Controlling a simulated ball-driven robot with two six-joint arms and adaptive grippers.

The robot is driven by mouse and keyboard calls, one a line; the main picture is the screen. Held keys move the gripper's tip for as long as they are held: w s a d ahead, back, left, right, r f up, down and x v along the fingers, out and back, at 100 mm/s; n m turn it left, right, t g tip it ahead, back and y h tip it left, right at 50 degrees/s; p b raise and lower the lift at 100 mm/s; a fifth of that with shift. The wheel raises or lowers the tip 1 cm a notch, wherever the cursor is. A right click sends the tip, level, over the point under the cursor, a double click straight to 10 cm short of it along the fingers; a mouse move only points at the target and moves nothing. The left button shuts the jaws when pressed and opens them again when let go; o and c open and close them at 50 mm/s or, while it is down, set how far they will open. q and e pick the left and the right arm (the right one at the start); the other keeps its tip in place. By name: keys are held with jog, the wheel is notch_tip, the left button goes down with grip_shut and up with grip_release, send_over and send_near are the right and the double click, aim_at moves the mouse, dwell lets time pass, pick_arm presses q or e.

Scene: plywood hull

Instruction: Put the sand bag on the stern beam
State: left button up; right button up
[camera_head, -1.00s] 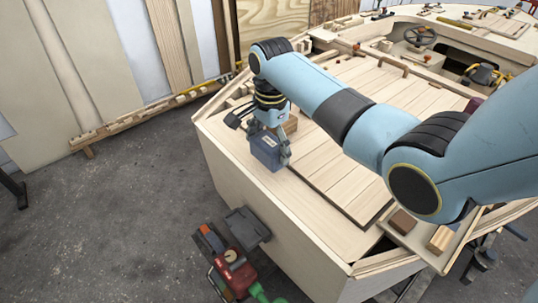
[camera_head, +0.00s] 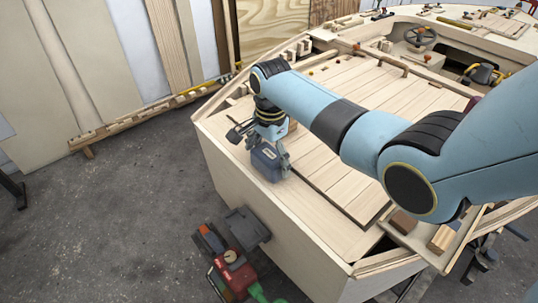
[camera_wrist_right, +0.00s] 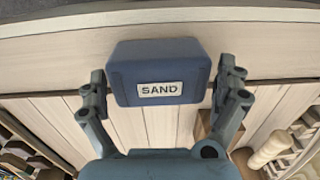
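The sand bag (camera_head: 266,163) is a dark blue block; in the right wrist view (camera_wrist_right: 160,72) its white label reads SAND. My right gripper (camera_head: 272,150) has its fingers against both sides of the bag, and the fingers also show in the right wrist view (camera_wrist_right: 161,85). The bag is over the wide pale stern beam (camera_head: 325,220) along the hull's near edge, which also shows in the right wrist view (camera_wrist_right: 50,60). I cannot tell whether the bag's underside touches the beam. My left gripper is not in view.
A brown wooden block (camera_head: 293,126) is just behind my right gripper. Slatted deck planks (camera_head: 340,150) lie beyond the beam. A small tray at the right holds a dark block (camera_head: 403,222) and a lighter one (camera_head: 440,238). Red equipment (camera_head: 237,278) stands below, outside the hull.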

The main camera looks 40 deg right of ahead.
aim_at(270, 155)
notch_tip(270, 155, up, 12)
jog(key=p, duration=0.1)
jog(key=shift+s+r, duration=0.15)
jog(key=shift+s, duration=0.05)
dwell(0.7)
